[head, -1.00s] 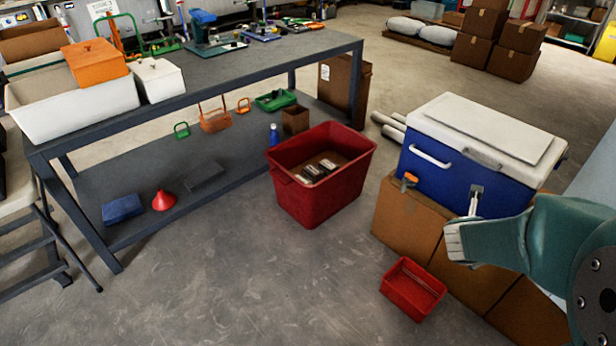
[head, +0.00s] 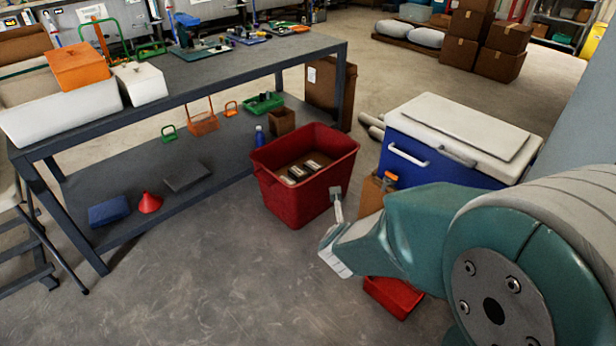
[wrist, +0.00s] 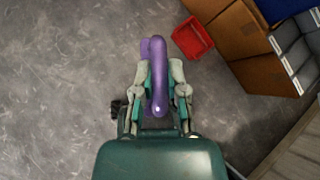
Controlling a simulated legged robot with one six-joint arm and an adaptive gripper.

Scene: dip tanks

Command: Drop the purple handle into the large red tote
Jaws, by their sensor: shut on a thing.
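The purple handle (wrist: 159,75) shows in the wrist view, between the fingers of my gripper (wrist: 158,88), which is shut on it. In the head view my gripper (head: 337,232) is in front of the large red tote (head: 318,205), near its lower right side and apart from its opening as far as I can tell. The purple handle is hidden in the head view. The large red tote stands on the floor, open at the top, with a few dark and light items (head: 304,172) inside. The wrist view does not show the large tote.
A small red bin (head: 393,297) is on the floor below my arm, also in the wrist view (wrist: 193,37). A blue and white cooler (head: 450,140) sits on cardboard boxes at right. A long workbench (head: 215,85) stands at left.

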